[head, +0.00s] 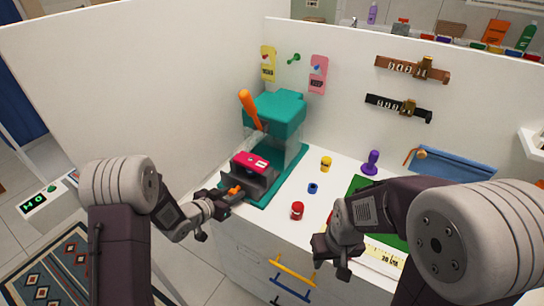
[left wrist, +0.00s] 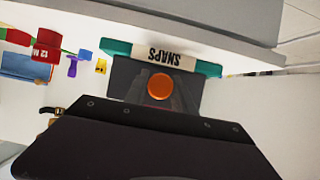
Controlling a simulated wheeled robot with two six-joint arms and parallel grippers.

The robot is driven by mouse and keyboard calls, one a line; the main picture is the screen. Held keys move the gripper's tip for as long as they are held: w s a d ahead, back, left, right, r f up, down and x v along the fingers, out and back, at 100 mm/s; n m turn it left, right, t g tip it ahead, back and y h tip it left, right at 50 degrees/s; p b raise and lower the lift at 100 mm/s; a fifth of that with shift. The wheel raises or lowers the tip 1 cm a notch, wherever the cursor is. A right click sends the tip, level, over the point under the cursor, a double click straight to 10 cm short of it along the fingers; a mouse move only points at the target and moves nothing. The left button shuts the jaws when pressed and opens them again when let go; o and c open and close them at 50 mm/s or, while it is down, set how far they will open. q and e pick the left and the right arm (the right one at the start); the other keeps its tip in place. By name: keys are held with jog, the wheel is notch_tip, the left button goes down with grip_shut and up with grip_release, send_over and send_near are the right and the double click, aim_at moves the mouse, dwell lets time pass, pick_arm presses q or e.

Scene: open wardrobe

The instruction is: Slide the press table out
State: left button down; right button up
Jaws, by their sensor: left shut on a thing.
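The teal press (head: 276,108) stands on the white counter with its orange lever (head: 248,102) raised. Its dark grey press table (head: 256,180), with a pink-red plate on top, sits at the front of the teal base. My left gripper (head: 229,194) is shut on the orange knob (head: 236,189) at the table's front. In the left wrist view, the orange knob (left wrist: 159,86) shows against the dark grey table, beside a teal edge labelled SNAPS. My right gripper (head: 331,267) is open and empty in front of the counter, above the drawer handles.
A red jar (head: 297,210), a blue ring (head: 313,188), a yellow piece (head: 326,164) and a purple stamp (head: 371,162) stand on the counter to the right of the press. A green mat lies partly behind my right arm. A tall white panel bounds the left side.

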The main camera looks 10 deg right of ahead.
pick_arm(q)
jog(key=c, duration=1.6)
grip_release()
jog(key=shift+s+f, duration=0.1)
jog(key=shift+f, duration=0.05)
jog(key=shift+o, duration=0.2)
jog(key=shift+s+a, duration=0.1)
jog(key=shift+a, duration=0.1)
jog(key=shift+s+a+b, duration=0.2)
jog(key=shift+s+b, duration=0.05)
jog(key=shift+b, duration=0.05)
jog(key=shift+o, duration=1)
jog(key=shift+s+a+b, duration=0.3)
jog(key=shift+s+b, duration=0.15)
jog(key=shift+b, duration=0.15)
